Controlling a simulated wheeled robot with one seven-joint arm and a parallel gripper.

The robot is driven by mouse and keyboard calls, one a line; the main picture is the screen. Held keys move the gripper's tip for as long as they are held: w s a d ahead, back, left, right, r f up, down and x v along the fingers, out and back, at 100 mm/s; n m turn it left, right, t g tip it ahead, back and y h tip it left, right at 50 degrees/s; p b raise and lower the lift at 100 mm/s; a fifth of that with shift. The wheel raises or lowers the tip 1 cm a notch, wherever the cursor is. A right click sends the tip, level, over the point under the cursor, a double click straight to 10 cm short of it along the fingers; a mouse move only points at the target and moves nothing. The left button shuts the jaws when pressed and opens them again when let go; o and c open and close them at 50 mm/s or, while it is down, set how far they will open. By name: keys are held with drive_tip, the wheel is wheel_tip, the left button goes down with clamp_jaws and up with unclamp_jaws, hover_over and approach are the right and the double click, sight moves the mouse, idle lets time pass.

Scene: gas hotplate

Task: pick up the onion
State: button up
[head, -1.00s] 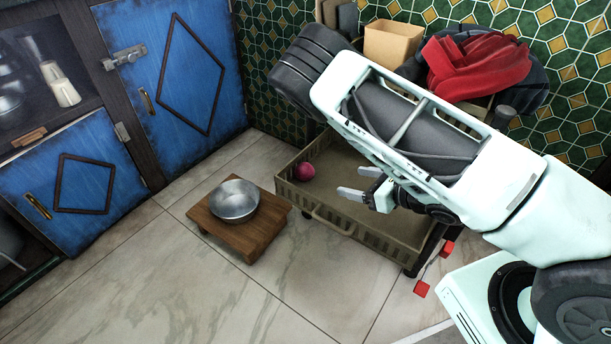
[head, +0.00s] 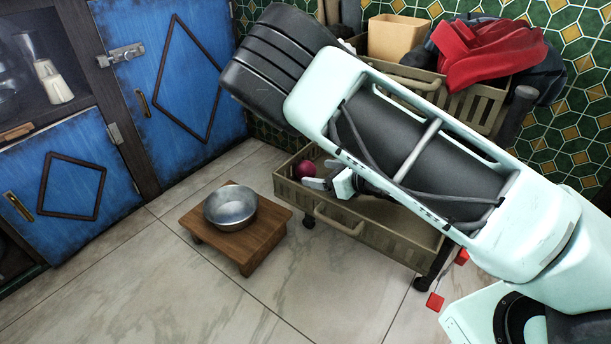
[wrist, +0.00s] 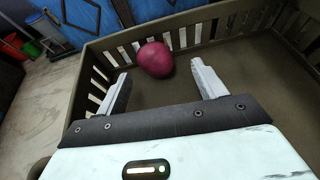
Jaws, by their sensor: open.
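The onion (head: 304,169) is round and dark red-purple. It lies in the left end of the open slatted drawer (head: 378,243), near the slatted wall. In the wrist view the onion (wrist: 155,59) shows whole, just beyond the fingertips and between their lines, close to the slatted side. My gripper (head: 316,174) is open and empty at the drawer's left part, very near the onion. In the wrist view the two fingers of my gripper (wrist: 161,80) are spread wide, with a gap between them and the onion.
A low wooden stool (head: 247,242) with a metal bowl (head: 230,207) stands on the floor left of the drawer. A red cloth (head: 490,55) and a tan box (head: 398,38) sit above the drawer at the back. The drawer's floor right of the onion looks bare.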

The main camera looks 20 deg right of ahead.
sight(312, 171)
drive_tip(key=b+x, duration=0.2)
drive_tip(key=x, duration=0.2)
drive_tip(key=shift+a, duration=0.3)
drive_tip(key=c, duration=1.1)
drive_tip(key=shift+r+p, duration=0.3)
